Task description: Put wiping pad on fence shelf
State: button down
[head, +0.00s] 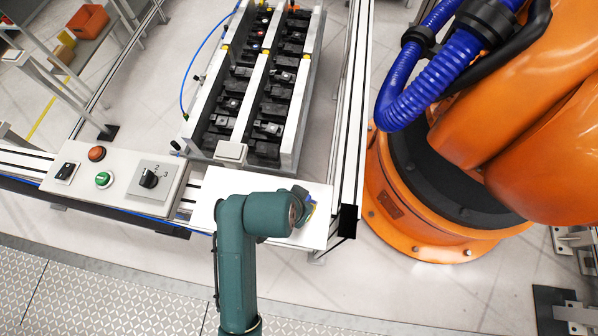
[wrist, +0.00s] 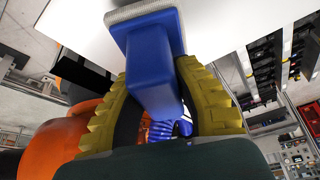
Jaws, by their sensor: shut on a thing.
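The wiping pad has a blue handle (wrist: 152,70) and a pale grey pad (wrist: 142,10) at its far end. My gripper (wrist: 154,74) is shut on the blue handle, with a yellow ribbed finger on each side. In the head view my gripper (head: 308,212) is over the right part of the white fence shelf (head: 325,228), mostly hidden by my green wrist. The pad's face is hidden there. In the wrist view the pad is right against the white shelf surface (wrist: 225,20); I cannot tell if they touch.
A control panel (head: 118,185) with buttons and a rotary switch is left of the shelf. A large orange robot (head: 440,215) stands right, beyond the fence post.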

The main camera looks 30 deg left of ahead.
jog(key=shift+f, duration=0.45)
jog(key=shift+f, duration=0.15)
jog(key=c, duration=0.9)
grip_release()
jog(key=shift+a+r, duration=0.1)
jog(key=shift+r, duration=0.4)
jog(key=v, duration=1.1)
jog(key=shift+s, duration=0.2)
